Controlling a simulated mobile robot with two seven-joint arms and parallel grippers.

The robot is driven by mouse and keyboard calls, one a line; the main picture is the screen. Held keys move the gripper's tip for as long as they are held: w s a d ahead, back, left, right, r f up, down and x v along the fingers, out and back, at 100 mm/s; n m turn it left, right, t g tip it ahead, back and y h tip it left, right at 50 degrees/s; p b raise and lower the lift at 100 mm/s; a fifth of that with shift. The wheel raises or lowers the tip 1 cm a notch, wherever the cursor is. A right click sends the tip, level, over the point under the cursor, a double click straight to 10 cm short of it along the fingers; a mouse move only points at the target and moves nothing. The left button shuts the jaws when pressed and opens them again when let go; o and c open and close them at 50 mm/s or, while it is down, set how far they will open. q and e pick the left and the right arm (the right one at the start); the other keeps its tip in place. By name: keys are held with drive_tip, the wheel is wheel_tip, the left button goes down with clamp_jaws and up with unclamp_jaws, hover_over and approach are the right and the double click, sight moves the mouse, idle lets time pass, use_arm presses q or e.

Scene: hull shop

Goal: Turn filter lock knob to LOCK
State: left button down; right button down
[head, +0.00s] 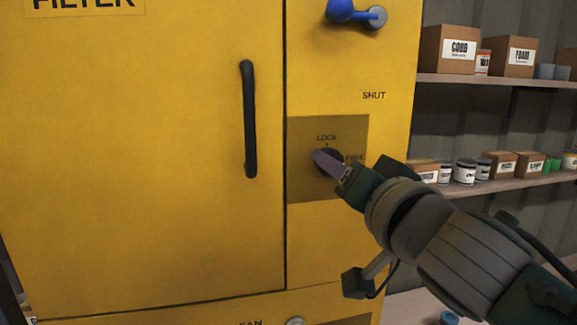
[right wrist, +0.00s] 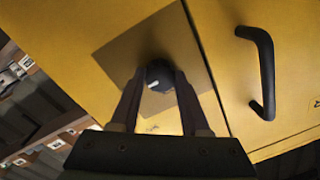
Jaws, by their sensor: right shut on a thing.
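The dark round filter lock knob (head: 334,164) sits on a brownish square plate (head: 300,185) on the yellow filter cabinet. The word LOCK is printed above the knob, with a short tick below it, and FREE is printed to its right. My right gripper (head: 321,159) reaches in from the lower right and is shut on the knob. In the right wrist view, the knob (right wrist: 158,74) is between the two fingers, with a pale mark on its face. In the head view the fingers hide part of the knob, so I cannot tell which label it points to. My left gripper is not in view.
A black vertical handle (head: 249,120) is on the cabinet door left of the plate. A blue lever (head: 345,11) is above, over a SHUT label (head: 373,96). Shelves with boxes (head: 457,49) and cans stand to the right, behind my arm.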

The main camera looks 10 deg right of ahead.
drive_tip(key=shift+r+n+g+h+p, duration=0.15)
drive_tip(key=shift+n+h+p, duration=0.15)
drive_tip(key=shift+n, duration=3.95)
drive_tip(key=shift+r+n+g+h+p, duration=0.15)
drive_tip(key=shift+n+h+p, duration=0.1)
drive_tip(key=shift+n, duration=4)
drive_tip(key=shift+a+f, duration=0.1)
drive_tip(key=shift+c, duration=1.9)
unclamp_jaws()
drive_tip(key=shift+s+f, duration=0.1)
